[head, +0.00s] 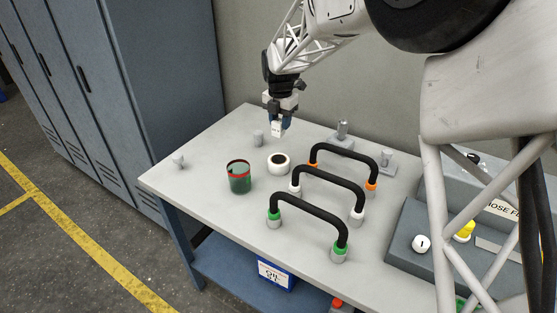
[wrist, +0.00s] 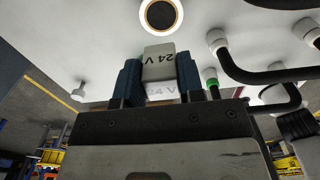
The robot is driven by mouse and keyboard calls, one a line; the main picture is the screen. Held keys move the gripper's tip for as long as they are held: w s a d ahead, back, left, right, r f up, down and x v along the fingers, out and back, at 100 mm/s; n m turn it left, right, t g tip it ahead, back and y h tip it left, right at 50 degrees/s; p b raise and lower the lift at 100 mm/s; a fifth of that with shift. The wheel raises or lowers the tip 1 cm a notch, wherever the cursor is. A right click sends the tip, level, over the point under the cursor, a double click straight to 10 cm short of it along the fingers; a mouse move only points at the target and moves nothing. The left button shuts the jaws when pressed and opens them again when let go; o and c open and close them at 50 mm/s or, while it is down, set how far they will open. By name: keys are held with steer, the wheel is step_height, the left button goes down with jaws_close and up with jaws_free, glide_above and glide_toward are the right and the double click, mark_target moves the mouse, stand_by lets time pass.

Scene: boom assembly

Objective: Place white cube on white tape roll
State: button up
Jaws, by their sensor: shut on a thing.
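My gripper (head: 278,124) is shut on a white cube (head: 277,130) and holds it above the table. In the wrist view the cube (wrist: 160,66) shows the marking "24 V" and sits between the two blue fingers of my gripper (wrist: 158,80). The white tape roll (head: 278,164) lies flat on the table, with a dark centre. In the head view the cube is above and behind the roll, apart from it. In the wrist view the roll (wrist: 161,14) shows at the top edge, beyond the cube.
Black hoses with orange, white and green ends (head: 328,180) arch to the right. A small grey cylinder (head: 258,137) stands behind. A grey box (head: 421,244) is at the right. The table's left front is clear.

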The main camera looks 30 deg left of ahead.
glide_toward(280, 158)
stand_by(0.7)
steer(key=shift+f, duration=2.45)
steer(key=shift+f, duration=0.1)
steer(key=o, duration=0.9)
step_height(280, 158, up, 12)
steer(key=shift+r, duration=0.1)
